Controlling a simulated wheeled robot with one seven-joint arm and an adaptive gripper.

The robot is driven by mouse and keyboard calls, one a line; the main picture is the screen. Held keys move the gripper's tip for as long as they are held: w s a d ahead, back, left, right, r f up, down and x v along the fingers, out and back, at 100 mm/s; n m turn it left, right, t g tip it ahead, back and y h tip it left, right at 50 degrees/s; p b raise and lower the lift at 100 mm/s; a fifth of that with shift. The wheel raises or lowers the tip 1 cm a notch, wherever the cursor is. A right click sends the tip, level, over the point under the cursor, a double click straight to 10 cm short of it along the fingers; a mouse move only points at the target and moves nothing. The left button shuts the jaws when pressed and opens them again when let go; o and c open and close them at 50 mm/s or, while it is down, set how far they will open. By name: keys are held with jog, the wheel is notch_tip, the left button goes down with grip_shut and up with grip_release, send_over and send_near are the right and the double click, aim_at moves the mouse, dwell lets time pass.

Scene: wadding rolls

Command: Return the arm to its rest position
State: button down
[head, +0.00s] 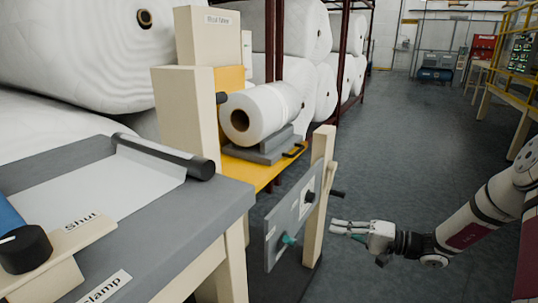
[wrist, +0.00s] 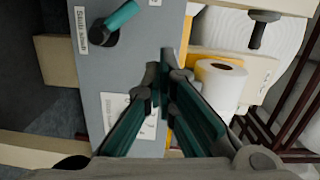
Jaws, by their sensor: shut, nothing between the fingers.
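My gripper (head: 334,228) is in the lower right of the head view, shut and empty, on my arm reaching in from the right. It is in the air over the floor, to the right of a grey upright panel (head: 279,238) and apart from it in that view. In the wrist view the dark teal fingers of my gripper (wrist: 160,70) point up the picture, with the panel (wrist: 110,68) behind them. The panel bears a teal-handled knob (head: 288,240), also at the top left of the wrist view (wrist: 118,18).
A beige post (head: 318,200) with a black handle (head: 337,194) stands beside the panel. A white roll (head: 262,112) lies on a grey cradle over a yellow shelf. A grey-topped bench (head: 225,198) fills the left front. Large rolls fill the racks behind. The floor (head: 400,140) is clear behind my gripper.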

jog(key=s+a+r+n+g+h, duration=0.3)
jog(key=s+a+r+g, duration=0.35)
jog(key=s, duration=0.35)
jog(key=s+a+r+n+g+h, duration=0.3)
jog(key=s+a+r+g, duration=0.25)
jog(key=s+r, duration=0.4)
jog(key=s+d+r+m+t+h, duration=0.1)
jog(key=s+d+t+h, duration=0.3)
jog(key=s, duration=0.7)
jog(key=s+d+r+h, duration=0.15)
jog(key=s+h, duration=0.35)
jog(key=s, duration=0.7)
notch_tip(320, 180, up, 30)
jog(key=d+t+p, duration=0.1)
jog(key=t+p, duration=0.2)
jog(key=p, duration=2.6)
jog(key=shift+w, duration=0.25)
